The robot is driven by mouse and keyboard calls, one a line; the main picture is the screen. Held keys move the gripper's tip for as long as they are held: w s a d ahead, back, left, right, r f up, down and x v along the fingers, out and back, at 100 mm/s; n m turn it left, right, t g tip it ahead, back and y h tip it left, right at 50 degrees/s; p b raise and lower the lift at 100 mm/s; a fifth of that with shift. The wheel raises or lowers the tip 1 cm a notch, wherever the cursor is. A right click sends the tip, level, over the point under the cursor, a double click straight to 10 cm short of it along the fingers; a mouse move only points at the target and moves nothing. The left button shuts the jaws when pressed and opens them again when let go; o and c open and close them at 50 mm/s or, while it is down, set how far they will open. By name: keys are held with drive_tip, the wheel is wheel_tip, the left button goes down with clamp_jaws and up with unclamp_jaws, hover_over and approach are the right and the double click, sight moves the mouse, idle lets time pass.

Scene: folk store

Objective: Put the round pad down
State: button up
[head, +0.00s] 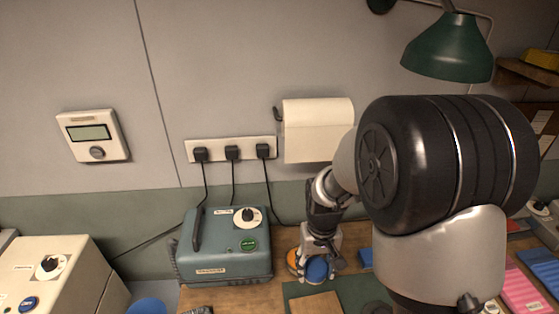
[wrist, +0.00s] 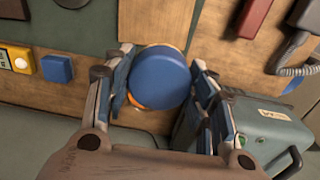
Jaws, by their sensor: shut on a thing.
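The round pad (wrist: 161,75) is a blue disc, seen face-on between my two fingers in the wrist view. In the head view the round pad (head: 318,269) shows as a blue disc at my gripper's end. My gripper (wrist: 164,88) is shut on it, a finger at each side. In the head view my gripper (head: 320,256) is low, just right of the teal box. An orange rim (wrist: 137,103) shows behind the pad's lower left edge; I cannot tell if it is part of the pad. Whether the pad touches the wooden surface is unclear.
The teal box (head: 225,245) with a dial and handle stands close left of my gripper. A dark green mat (head: 293,291) with a wooden board (head: 315,303) lies in front. A small blue block (wrist: 58,69) lies on the wood. A paper roll (head: 318,130) hangs on the wall.

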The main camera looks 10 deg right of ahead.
drive_tip(key=w+d+r+m, duration=0.1)
drive_tip(key=w+d+m, duration=0.8)
drive_tip(key=w+d, duration=0.35)
drive_tip(key=f+b, duration=0.1)
drive_tip(key=f, duration=0.5)
drive_tip(key=f+b, duration=0.2)
drive_tip(key=f, duration=0.5)
drive_tip(key=w+f+b, duration=0.1)
drive_tip(key=f, duration=0.5)
drive_tip(key=shift+f, duration=0.25)
drive_tip(key=shift+f+b, duration=0.15)
drive_tip(key=shift+b, duration=0.2)
drive_tip(key=o, duration=0.9)
drive_tip(key=shift+o, duration=0.2)
